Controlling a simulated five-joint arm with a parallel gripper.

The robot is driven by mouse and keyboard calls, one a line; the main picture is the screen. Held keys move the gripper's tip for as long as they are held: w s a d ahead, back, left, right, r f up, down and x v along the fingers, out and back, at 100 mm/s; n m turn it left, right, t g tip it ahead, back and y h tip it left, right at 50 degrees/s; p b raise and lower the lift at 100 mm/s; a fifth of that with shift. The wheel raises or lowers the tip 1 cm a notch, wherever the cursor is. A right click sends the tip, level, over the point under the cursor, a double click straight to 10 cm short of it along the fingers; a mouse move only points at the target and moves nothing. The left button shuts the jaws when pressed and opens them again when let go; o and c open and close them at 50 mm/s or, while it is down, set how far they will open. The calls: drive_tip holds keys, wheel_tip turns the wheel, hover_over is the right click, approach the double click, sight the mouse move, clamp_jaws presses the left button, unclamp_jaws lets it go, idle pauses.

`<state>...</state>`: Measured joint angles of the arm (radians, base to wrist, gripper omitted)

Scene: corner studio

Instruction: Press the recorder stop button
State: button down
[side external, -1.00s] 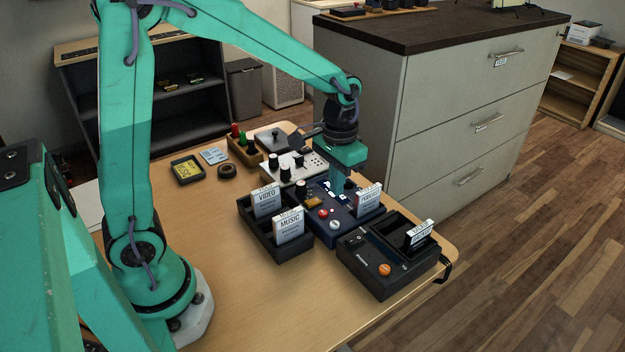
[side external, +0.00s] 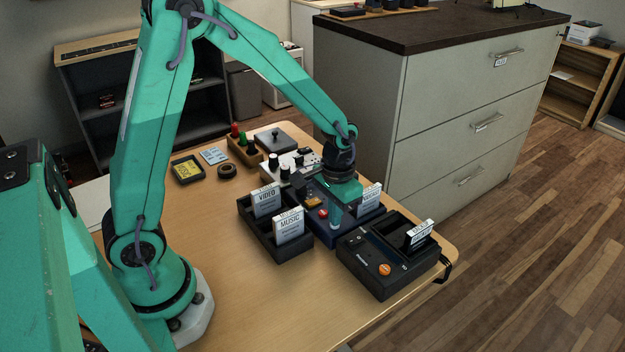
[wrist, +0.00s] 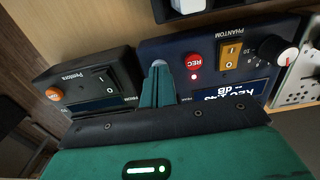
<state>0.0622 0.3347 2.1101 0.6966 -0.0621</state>
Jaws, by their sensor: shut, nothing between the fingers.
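The recorder (side external: 313,228) is a dark blue box on the desk. It also shows in the wrist view (wrist: 177,48), with a red REC button (wrist: 194,61), a small lit red light below it and a lit display (wrist: 228,92). A pale grey round button (wrist: 158,63) sits beside the REC button, mostly hidden behind my fingertips; no label on it can be read. My gripper (wrist: 158,74) is shut and empty, pointing down with its tips at the grey button.
A black device (side external: 362,263) with an orange button stands close on the right. A dark holder (side external: 275,240) with white cartridges stands left of the recorder. An orange PHANTOM switch (wrist: 230,49) and a knob (wrist: 288,58) are on the recorder.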

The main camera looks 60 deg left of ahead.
drive_tip(key=shift+s+f, duration=0.1)
drive_tip(key=shift+f, duration=0.9)
drive_tip(key=shift+r, duration=0.1)
wheel_tip(320, 180, up, 15)
drive_tip(key=shift+w, duration=0.25)
drive_tip(key=shift+s, duration=0.1)
idle(0.7)
drive_tip(key=s+a+r+t, duration=0.1)
drive_tip(key=s+r+t, duration=0.1)
drive_tip(key=s, duration=0.5)
drive_tip(key=s+a+r+t, duration=0.1)
drive_tip(key=s+r+t, duration=0.2)
drive_tip(key=s, duration=0.5)
drive_tip(key=shift+s+a+r+t, duration=0.2)
drive_tip(key=shift+s+r+t, duration=0.1)
drive_tip(key=shift+r, duration=0.1)
